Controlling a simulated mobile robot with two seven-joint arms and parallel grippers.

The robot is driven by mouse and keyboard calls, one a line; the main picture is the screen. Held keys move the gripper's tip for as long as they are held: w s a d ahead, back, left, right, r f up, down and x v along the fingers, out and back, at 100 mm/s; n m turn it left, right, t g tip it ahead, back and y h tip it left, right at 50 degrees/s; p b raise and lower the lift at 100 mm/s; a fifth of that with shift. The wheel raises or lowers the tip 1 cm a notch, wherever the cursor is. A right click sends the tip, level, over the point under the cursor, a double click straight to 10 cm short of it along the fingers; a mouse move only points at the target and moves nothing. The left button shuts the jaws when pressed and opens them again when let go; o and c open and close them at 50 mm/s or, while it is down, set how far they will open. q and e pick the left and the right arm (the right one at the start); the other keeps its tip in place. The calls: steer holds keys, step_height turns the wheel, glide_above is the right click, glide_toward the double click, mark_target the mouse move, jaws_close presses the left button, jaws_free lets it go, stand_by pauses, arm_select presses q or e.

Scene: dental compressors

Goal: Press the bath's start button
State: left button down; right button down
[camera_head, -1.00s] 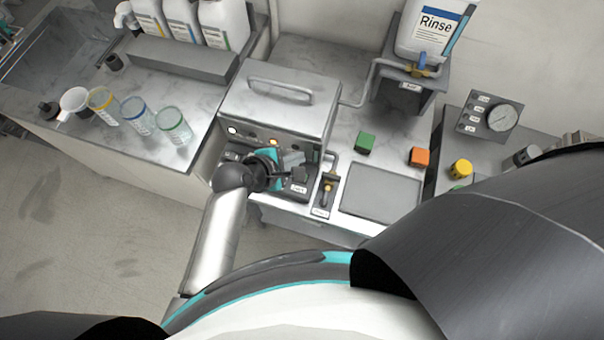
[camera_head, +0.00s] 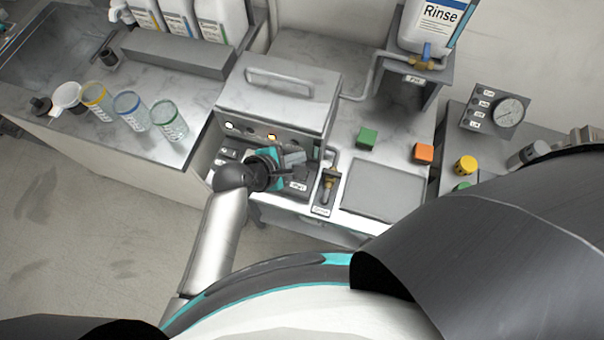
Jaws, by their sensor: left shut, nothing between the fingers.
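The bath (camera_head: 278,95) is a grey metal box with a handle on its lid, on the counter in the middle of the head view. Its front carries a row of small round lights (camera_head: 272,136), one glowing orange. Below them is a ledge with dark labelled parts (camera_head: 298,187). My left gripper (camera_head: 300,157) is shut and empty, close in front of the bath's front panel. The gripper and wrist hide part of the panel and ledge. I cannot make out which part is the start button, or whether the fingers touch it. My right gripper is not in view.
A tap-like valve (camera_head: 327,190) stands right of the gripper. A green block (camera_head: 367,138), an orange block (camera_head: 424,152) and a grey plate (camera_head: 383,190) lie further right. A Rinse container (camera_head: 432,25) stands behind. Several cups (camera_head: 168,120) stand on the left counter.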

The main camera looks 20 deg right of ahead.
arm_select(q)
step_height(320, 180, down, 5)
steer(key=b, duration=0.5)
steer(key=shift+f, duration=0.15)
steer(key=shift+f+b, duration=0.3)
steer(key=shift+f, duration=0.2)
steer(key=shift+f, duration=0.15)
stand_by(1.2)
steer(key=shift+f, duration=0.3)
steer(key=shift+f, duration=0.45)
stand_by(0.6)
stand_by(0.3)
steer(key=shift+r+p, duration=0.85)
steer(key=shift+p, duration=0.1)
steer(key=shift+r, duration=0.1)
